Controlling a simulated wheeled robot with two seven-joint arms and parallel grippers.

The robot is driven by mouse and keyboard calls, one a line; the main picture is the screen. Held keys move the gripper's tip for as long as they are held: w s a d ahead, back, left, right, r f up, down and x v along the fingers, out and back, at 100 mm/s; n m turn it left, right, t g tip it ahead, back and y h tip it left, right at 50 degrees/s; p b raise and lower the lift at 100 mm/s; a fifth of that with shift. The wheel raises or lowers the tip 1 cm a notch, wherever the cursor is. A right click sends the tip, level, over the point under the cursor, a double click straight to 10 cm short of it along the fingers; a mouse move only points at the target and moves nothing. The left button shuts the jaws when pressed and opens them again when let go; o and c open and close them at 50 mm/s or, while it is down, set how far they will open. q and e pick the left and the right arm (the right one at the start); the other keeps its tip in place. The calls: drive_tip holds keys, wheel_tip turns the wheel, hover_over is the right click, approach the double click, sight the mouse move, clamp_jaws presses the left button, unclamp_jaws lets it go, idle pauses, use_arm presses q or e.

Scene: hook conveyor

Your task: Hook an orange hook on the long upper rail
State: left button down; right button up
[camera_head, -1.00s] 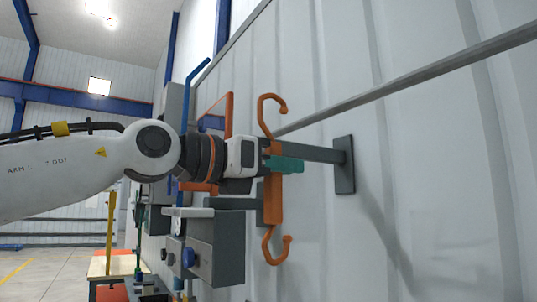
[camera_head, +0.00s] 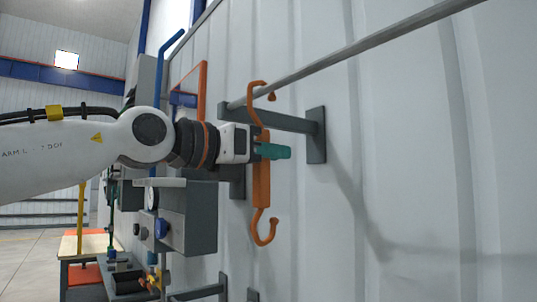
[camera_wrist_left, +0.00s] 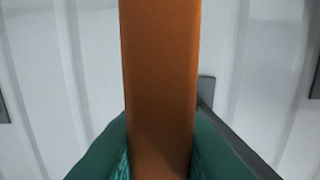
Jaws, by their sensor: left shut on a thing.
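An orange hook (camera_head: 261,185) hangs upright in my left gripper (camera_head: 273,151), which has teal fingertips and is shut on its straight middle bar. Its upper curl overlaps the long upper rail (camera_head: 380,47) near the rail's left end. I cannot tell whether the curl touches or rests on the rail. Its lower curl hangs free below the gripper. In the left wrist view the orange bar (camera_wrist_left: 160,80) stands between the teal fingertips (camera_wrist_left: 158,155); neither curl shows there. My right gripper is not in view.
A dark bracket (camera_head: 316,135) joins the rail's support arm to the pale ribbed wall. Grey boxes with knobs (camera_head: 190,225) stand left of the hook, below my arm. Lower grey brackets (camera_head: 205,290) stick out near the bottom. The wall area to the right is clear.

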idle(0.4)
use_arm(q)
drive_tip(key=c, duration=1.2)
unclamp_jaws()
drive_tip(key=b+v, duration=0.6)
drive_tip(key=v, duration=0.6)
